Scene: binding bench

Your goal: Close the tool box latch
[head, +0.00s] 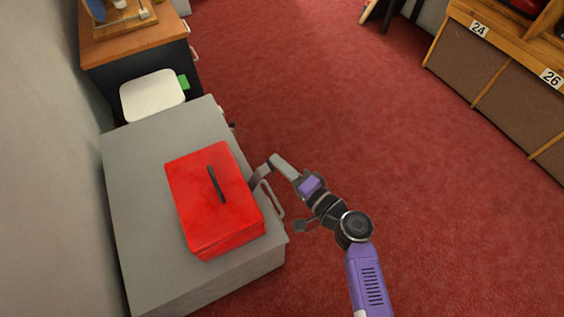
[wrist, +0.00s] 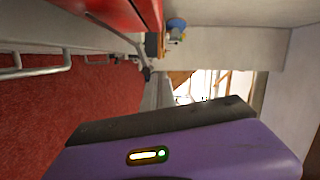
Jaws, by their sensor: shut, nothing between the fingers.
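The red tool box (head: 215,198) lies on a grey cabinet (head: 125,170) with its lid down and a dark handle on top. Its latch cannot be made out in either view. My gripper (head: 256,181) is shut and empty, low beside the box's right side in the head view. I cannot tell whether it touches the box. In the wrist view, part of the red box (wrist: 130,12) shows along the top edge, above my purple gripper housing.
A light metal handle (head: 275,200) sticks out from the cabinet's right side, close to my gripper. A white chair (head: 152,95) and wooden desk (head: 135,45) stand beyond the cabinet. Numbered wooden shelving (head: 500,75) is at the right. The red carpet between is clear.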

